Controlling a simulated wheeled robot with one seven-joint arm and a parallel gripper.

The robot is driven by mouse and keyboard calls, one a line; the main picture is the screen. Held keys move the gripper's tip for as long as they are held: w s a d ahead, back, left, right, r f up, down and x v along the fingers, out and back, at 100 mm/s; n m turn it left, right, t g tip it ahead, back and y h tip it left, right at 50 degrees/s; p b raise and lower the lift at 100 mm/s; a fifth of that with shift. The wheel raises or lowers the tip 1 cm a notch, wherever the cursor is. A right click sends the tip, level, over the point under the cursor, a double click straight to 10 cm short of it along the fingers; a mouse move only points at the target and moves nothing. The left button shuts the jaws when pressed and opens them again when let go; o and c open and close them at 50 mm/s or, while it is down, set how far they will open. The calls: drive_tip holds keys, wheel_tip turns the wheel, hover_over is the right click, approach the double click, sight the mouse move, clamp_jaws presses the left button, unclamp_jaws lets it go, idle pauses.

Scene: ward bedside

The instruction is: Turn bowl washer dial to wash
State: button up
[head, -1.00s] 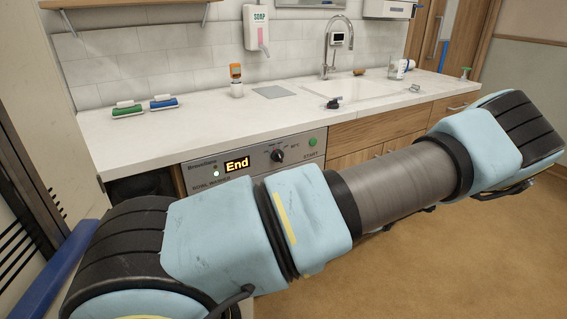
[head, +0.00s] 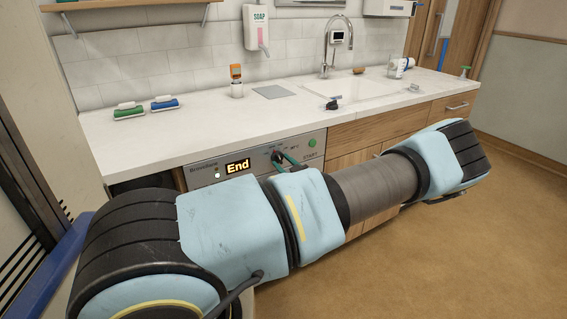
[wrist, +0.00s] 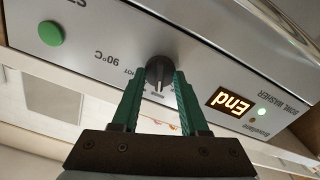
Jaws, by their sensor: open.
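The bowl washer (head: 205,172) is set under the counter, its grey front panel showing a lit "End" display. Its black dial (wrist: 158,72) is on the panel between the display and the green START button (wrist: 50,32). The wrist view shows the panel upside down, with a light mark on the dial facing the lower side of the picture; the small labels there are too small to read. My gripper (wrist: 157,80) is open, its green fingertips on either side of the dial; I cannot tell whether they touch it. In the head view my gripper (head: 284,159) is partly hidden behind my arm.
The white counter (head: 210,130) above the panel holds a green brush (head: 128,111), a blue brush (head: 164,103) and an orange-topped bottle (head: 236,82). A sink with a tap (head: 325,45) is farther right. The brown floor (head: 480,220) at right is clear.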

clamp_jaws()
drive_tip(key=shift+f+b, duration=0.1)
drive_tip(key=shift+b, duration=0.2)
idle(0.5)
drive_tip(key=m+b, duration=0.2)
drive_tip(key=shift+f+m, duration=0.1)
drive_tip(key=shift+m, duration=0.3)
drive_tip(key=m+b, duration=0.2)
drive_tip(key=m, duration=0.2)
drive_tip(key=shift+m+b, duration=0.3)
drive_tip(key=shift+m, duration=0.1)
drive_tip(key=shift+r, duration=0.2)
unclamp_jaws()
